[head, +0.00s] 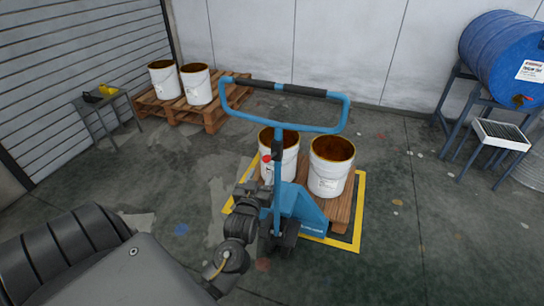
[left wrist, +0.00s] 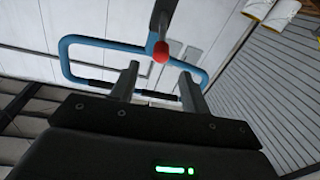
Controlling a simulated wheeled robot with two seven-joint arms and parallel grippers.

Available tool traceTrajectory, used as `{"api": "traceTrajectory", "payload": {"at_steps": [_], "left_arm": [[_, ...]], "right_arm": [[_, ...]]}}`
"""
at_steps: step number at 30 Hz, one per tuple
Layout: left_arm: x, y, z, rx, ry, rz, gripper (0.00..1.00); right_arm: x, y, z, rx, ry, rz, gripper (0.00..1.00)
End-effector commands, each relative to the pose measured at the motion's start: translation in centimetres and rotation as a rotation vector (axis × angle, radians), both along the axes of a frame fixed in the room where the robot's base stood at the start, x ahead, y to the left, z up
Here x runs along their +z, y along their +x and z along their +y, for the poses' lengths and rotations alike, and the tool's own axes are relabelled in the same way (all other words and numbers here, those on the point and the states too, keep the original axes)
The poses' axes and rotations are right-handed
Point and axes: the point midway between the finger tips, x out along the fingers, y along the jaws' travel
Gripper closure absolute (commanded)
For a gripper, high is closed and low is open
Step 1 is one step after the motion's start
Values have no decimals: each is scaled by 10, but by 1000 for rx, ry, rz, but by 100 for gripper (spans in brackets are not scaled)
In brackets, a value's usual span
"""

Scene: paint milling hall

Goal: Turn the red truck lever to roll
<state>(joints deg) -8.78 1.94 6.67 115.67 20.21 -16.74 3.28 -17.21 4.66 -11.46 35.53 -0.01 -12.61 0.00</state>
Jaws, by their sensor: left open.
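The blue pallet truck (head: 300,205) stands with its looped handle (head: 335,127) raised. My right gripper is not in view.
White buckets (head: 331,166) stand on a pallet (head: 341,212) inside a yellow floor frame (head: 358,225). Another pallet (head: 215,118) with buckets is at the back left, near a small table (head: 92,106). A blue drum (head: 500,58) is on a stand at right.

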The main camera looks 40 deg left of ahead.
Motion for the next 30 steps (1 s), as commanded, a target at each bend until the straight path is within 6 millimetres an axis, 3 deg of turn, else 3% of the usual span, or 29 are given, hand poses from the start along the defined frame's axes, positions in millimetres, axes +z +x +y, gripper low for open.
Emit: {"api": "traceTrajectory", "payload": {"at_steps": [7,21,30], "left_arm": [[0,8,5,4,-8,1,54],[0,81,40,3,-8,2,54],[-2,97,48,3,-9,3,54]], "right_arm": [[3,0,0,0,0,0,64],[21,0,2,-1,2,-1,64],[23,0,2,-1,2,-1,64]]}}
